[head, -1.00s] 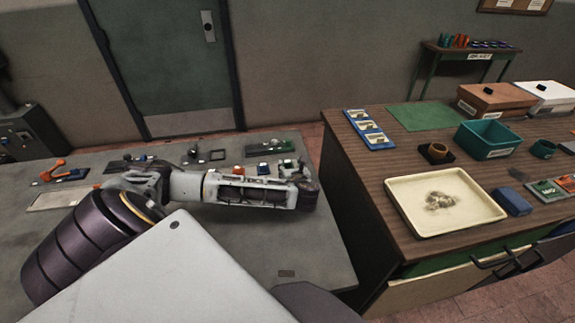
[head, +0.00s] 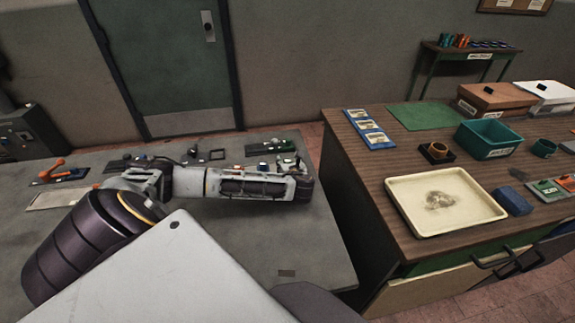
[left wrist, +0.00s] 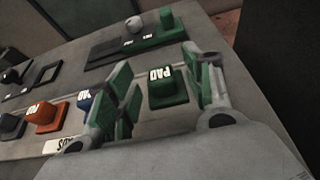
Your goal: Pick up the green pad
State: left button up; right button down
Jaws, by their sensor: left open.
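The green pad (left wrist: 168,88) is a small dark green block with a white PAD label on its side, standing on the grey table (left wrist: 240,135). In the left wrist view it lies between the two spread fingers of my left gripper (left wrist: 165,92), with a gap at each side. My left gripper is open and empty. In the head view my left gripper (head: 292,167) is over the far right part of the grey table, and the arm hides the pad. My right gripper is in no view.
A blue pad (left wrist: 85,100) and an orange pad (left wrist: 45,115) stand left of the fingers. A dark and green plate (left wrist: 130,48) with a grey knob and a green block lies beyond. A wooden bench (head: 350,190) with a cream tray (head: 400,212) stands to the right.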

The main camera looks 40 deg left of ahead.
pick_arm(q)
jog(key=c, duration=1.1)
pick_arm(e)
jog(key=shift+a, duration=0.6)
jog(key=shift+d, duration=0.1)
